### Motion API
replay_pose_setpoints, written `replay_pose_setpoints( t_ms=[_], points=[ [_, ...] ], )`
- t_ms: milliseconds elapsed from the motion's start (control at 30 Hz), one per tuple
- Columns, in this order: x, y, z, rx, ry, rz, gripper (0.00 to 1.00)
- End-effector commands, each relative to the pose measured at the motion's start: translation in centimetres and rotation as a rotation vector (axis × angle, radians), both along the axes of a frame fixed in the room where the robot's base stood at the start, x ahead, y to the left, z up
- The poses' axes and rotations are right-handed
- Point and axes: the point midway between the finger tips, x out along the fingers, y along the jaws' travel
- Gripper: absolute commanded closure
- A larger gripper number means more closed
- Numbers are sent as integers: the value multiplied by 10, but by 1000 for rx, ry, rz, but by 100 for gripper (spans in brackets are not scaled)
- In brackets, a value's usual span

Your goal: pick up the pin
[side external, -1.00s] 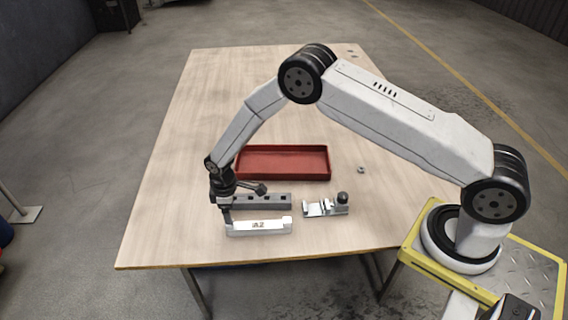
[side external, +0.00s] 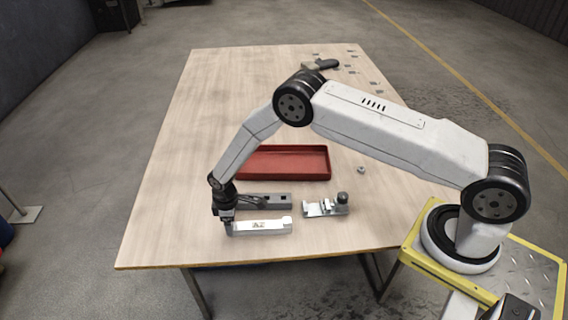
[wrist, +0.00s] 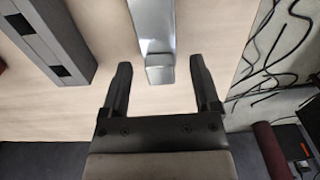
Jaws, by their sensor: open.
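I cannot pick out a pin with certainty in either view. A pale metal bracket marked A2 (side external: 264,227) lies near the front of the table. Its end also shows in the wrist view (wrist: 158,45), lying in line with the gap between my fingertips. My gripper (side external: 228,229) is low over the left end of this bracket. In the wrist view my gripper (wrist: 159,66) is open, one finger on each side of the bracket's end, with nothing held. Whether the fingers touch it I cannot tell.
A grey block with square holes (side external: 280,200) lies just behind the bracket; it is at upper left in the wrist view (wrist: 45,45). A metal clamp with a black knob (side external: 325,207) stands to the right. A red tray (side external: 290,178) and small nut-like part (side external: 361,169) are behind.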

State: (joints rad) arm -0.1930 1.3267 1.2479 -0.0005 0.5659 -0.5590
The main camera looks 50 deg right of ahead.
Motion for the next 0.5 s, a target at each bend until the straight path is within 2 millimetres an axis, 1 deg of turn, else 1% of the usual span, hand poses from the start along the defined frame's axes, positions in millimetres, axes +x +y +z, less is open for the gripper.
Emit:
replay_pose_setpoints(
  t_ms=[267,367,400,467,500],
  points=[
    [0,0,0,0,0,0,21],
    [0,0,0,0,0,0,49],
    [0,0,0,0,0,0,62],
    [0,0,0,0,0,0,81],
    [0,0,0,0,0,0,94]
  ],
)
